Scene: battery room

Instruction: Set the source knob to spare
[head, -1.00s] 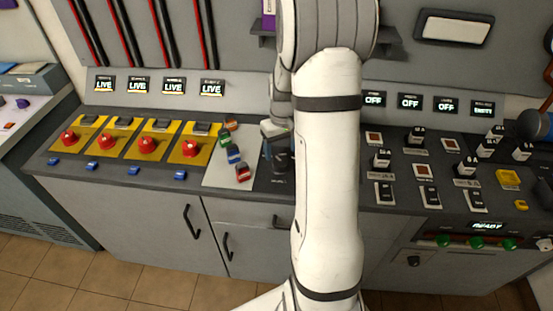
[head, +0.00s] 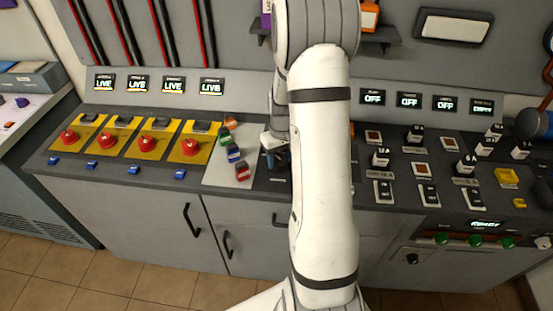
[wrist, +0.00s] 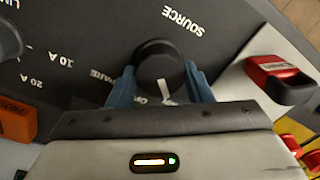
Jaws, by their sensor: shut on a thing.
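The source knob (wrist: 160,62) is a round black knob on the dark panel, beneath the word SOURCE in the wrist view. Its white mark (wrist: 165,92) points toward the gripper body, beside the partly covered OFF label (wrist: 141,99). The SPARE label (wrist: 102,75) is left of the knob, partly hidden by a finger. My gripper (wrist: 161,88) has its two blue fingers on either side of the knob and is shut on it. In the head view my gripper (head: 275,158) is down at the panel, and the knob is largely hidden there.
A red tagged block (wrist: 282,80) lies close right of the gripper on a pale mat (head: 222,180). An orange block (wrist: 16,120) is at the left in the wrist view. Yellow plates with red buttons (head: 147,145) and a bank of switches (head: 425,170) flank the spot.

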